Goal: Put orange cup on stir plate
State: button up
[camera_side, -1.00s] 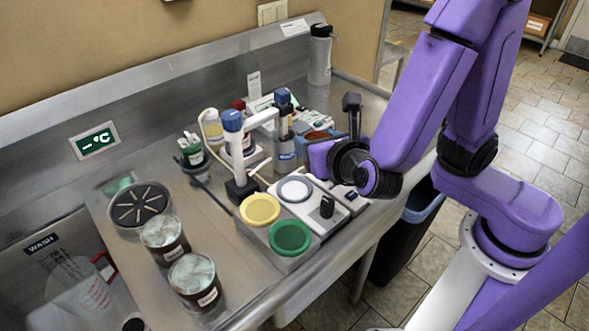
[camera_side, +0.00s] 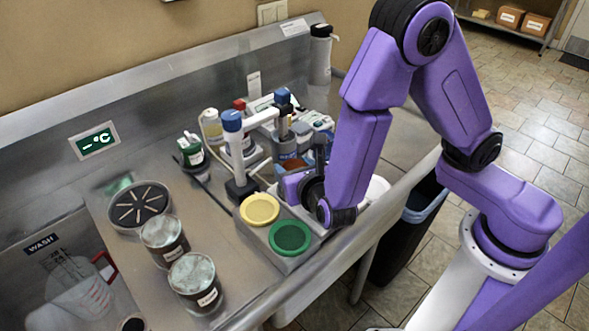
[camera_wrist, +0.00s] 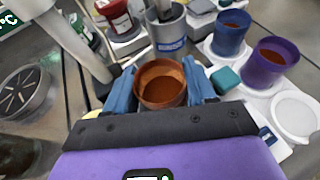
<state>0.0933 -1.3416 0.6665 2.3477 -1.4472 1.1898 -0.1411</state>
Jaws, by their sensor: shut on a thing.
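The orange cup (camera_wrist: 163,86), round and open-topped with a brown-orange inside, is between the two blue fingers of my gripper (camera_wrist: 162,80) in the wrist view. The fingers are shut on its sides and it looks upright. In the side view my gripper (camera_side: 291,170) is low over the worktop, behind the yellow and green discs. The cup is mostly hidden there. My wrist and forearm cover the white stir plate in the side view, so I cannot tell whether the cup touches it.
A clamp stand (camera_side: 233,150) with a blue top is close left of my gripper. Yellow (camera_side: 259,209) and green (camera_side: 290,238) discs sit in front. A blue cup (camera_wrist: 231,32) and a purple cup (camera_wrist: 267,62) stand right in the wrist view, near an empty white disc (camera_wrist: 296,114).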

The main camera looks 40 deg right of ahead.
jog(key=shift+f, duration=0.2)
jog(key=o, duration=1.1)
jog(key=shift+c, duration=0.2)
jog(key=shift+r, duration=0.1)
jog(key=v, duration=1.2)
jog(key=s+d+m+g+h, duration=0.1)
jog(key=s+d+m+g, duration=0.2)
jog(key=d+m+g, duration=0.7)
jog(key=s+d+r+m+g+y, duration=0.2)
jog(key=s+d+m+y, duration=0.3)
jog(key=s+m, duration=0.4)
jog(key=shift+d+r+y, duration=0.25)
jog(key=shift+r+y, duration=0.5)
jog(key=shift+y, duration=0.05)
